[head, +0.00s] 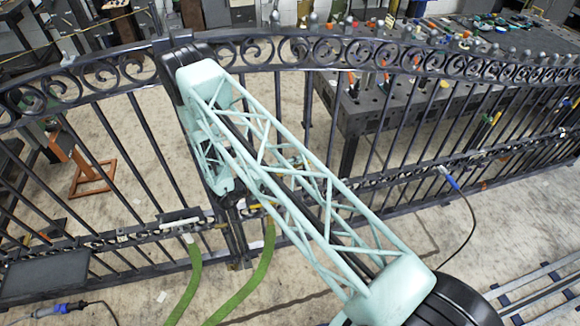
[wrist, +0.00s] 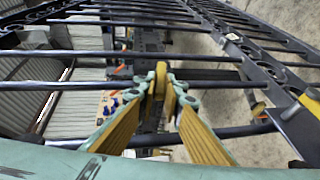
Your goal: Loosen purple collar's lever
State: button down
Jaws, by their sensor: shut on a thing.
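My gripper (wrist: 170,88) shows in the wrist view as two teal fingers with yellow pads, converging at the tips among the dark gate bars. A small yellow lever-like piece (wrist: 170,102) is between the fingertips, and the jaws are shut on it. I cannot make out a purple collar in either view, so I cannot tell which collar this piece belongs to.
Another yellow piece (wrist: 258,108) sits on the gate to the right in the wrist view. Two green hoses (head: 190,280) hang by the lower rail. A dark workbench (head: 375,110) with tools stands behind the gate. Metal rails (head: 545,290) lie at lower right.

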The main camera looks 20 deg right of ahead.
dwell(0.4)
jog(key=c, duration=2.7)
grip_release()
jog(key=shift+a, duration=0.1)
jog(key=shift+f+v, duration=0.15)
jog(key=shift+v, duration=2.8)
jog(key=shift+f+v, duration=0.15)
jog(key=shift+v, duration=2.8)
